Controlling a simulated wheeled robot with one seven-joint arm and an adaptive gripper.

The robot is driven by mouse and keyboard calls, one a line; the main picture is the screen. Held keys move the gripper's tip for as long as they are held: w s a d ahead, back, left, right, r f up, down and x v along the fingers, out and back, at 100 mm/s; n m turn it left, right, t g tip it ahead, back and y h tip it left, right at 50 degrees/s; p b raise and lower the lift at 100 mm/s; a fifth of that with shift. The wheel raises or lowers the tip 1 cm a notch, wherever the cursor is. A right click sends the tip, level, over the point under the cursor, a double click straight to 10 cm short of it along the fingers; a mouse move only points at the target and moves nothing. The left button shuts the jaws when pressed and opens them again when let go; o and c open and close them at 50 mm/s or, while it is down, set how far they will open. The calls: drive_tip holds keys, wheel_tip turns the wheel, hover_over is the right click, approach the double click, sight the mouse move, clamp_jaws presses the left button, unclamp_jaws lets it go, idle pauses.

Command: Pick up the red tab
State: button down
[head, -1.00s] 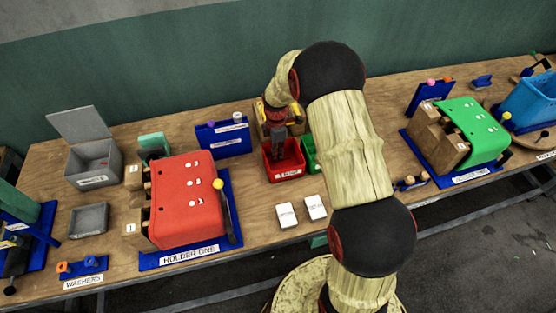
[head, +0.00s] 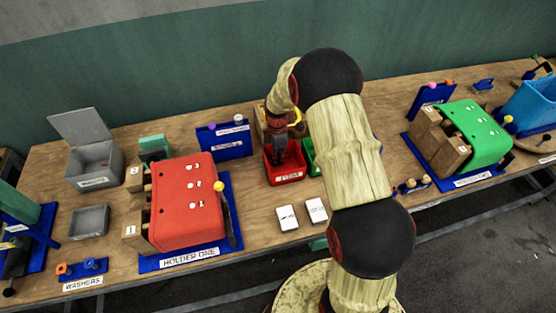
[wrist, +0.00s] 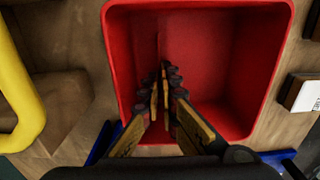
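The red bin (head: 285,179) stands near the middle of the table, and its inside fills much of the wrist view (wrist: 262,50). My gripper (wrist: 161,72) reaches down into this bin, its two fingers almost together. A thin red strip (wrist: 158,45), seen edge-on, stands up from between the fingertips; it looks like the red tab. Its lower part is hidden by the fingers. In the head view my gripper (head: 279,152) is inside the bin, and the tab cannot be made out.
A green bin (head: 309,157) is right beside the red bin, partly behind my arm. Two white-topped blocks (head: 287,217) lie in front. A red holder (head: 187,205) stands left and a green holder (head: 478,130) right. A yellow handle (wrist: 22,85) is left in the wrist view.

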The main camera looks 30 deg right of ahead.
drive_tip(key=shift+r, duration=0.6)
wheel_tip(320, 180, up, 2)
drive_tip(key=shift+r+p, duration=0.2)
drive_tip(key=shift+p, duration=0.2)
drive_tip(key=s+a+r+p, duration=0.1)
drive_tip(key=s+a+r, duration=0.8)
drive_tip(key=s, duration=0.1)
drive_tip(key=shift+s+r+p, duration=0.15)
drive_tip(key=shift+s+p, duration=0.15)
